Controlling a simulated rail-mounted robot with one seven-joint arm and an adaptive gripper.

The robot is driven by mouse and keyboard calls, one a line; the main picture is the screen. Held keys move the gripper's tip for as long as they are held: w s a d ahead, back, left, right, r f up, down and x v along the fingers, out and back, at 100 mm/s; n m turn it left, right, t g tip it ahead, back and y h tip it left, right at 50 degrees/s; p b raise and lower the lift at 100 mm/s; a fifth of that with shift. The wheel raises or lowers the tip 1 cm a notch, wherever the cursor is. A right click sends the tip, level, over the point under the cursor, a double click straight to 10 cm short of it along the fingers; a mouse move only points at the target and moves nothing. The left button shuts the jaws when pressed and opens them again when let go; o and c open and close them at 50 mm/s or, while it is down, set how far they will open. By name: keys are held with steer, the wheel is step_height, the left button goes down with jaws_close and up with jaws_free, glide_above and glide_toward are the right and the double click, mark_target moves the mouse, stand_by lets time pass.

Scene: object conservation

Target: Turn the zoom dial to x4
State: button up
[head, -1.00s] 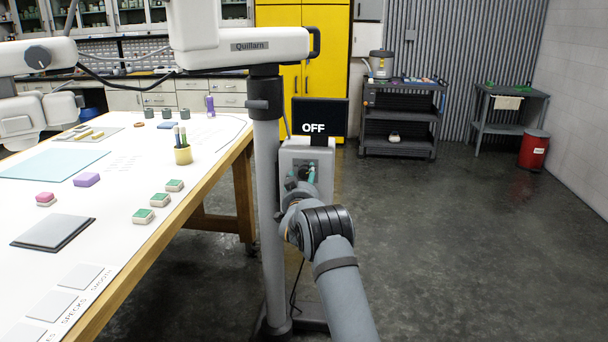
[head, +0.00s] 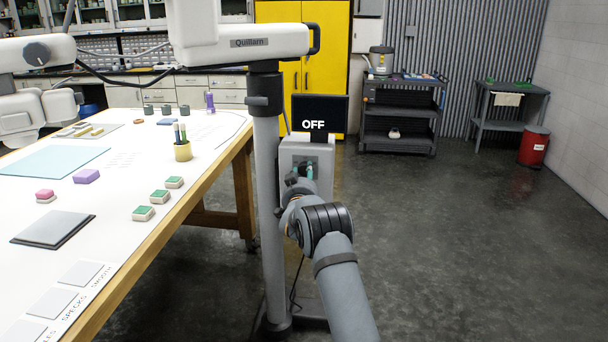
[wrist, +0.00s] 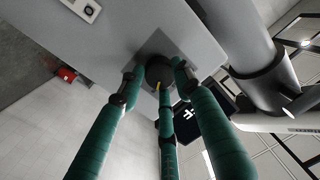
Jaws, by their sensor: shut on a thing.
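The zoom dial (wrist: 158,70) is a dark round knob with a yellow mark, on the grey control box (head: 295,152) fixed to the microscope stand. My gripper (wrist: 156,80) has teal fingers closed around the dial, as the wrist view shows. In the head view, my gripper (head: 304,174) is at the front of the box and mostly hides the dial. The black display (head: 314,125) above the box reads OFF. I cannot read any scale marks around the dial.
The stand's grey post (head: 268,200) rises just left of the box. The white table (head: 110,205) with small blocks and a pencil cup (head: 183,152) is further left. A white plate with a black round part (wrist: 86,9) sits on the box. Open floor lies to the right.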

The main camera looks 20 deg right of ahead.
steer(key=shift+r, duration=0.15)
steer(key=shift+c, duration=1.4)
steer(key=shift+n, duration=0.3)
steer(key=n, duration=0.4)
steer(key=shift+w+a+r+b, duration=0.1)
steer(key=shift+r+b, duration=0.1)
steer(key=shift+b, duration=0.15)
steer(key=n+p, duration=0.1)
steer(key=n, duration=0.2)
steer(key=shift+r+n, duration=0.15)
steer(key=shift+n, duration=0.15)
steer(key=n+p, duration=0.1)
steer(key=n, duration=0.2)
steer(key=shift+a+r+n+g+p, duration=0.1)
steer(key=shift+n+g+p, duration=0.2)
steer(key=shift+g+p, duration=0.1)
steer(key=n+h+p, duration=0.1)
steer(key=n+p, duration=0.2)
steer(key=n, duration=0.2)
steer(key=shift+w+a+n, duration=0.1)
steer(key=shift+a+n, duration=0.05)
steer(key=shift+n, duration=0.25)
steer(key=n+p, duration=0.1)
steer(key=n, duration=0.1)
steer(key=n+p, duration=0.1)
steer(key=n, duration=0.2)
steer(key=shift+f+g+p, duration=0.2)
steer(key=shift+g+p, duration=0.1)
steer(key=shift+p, duration=0.1)
steer(key=shift+f, duration=0.1)
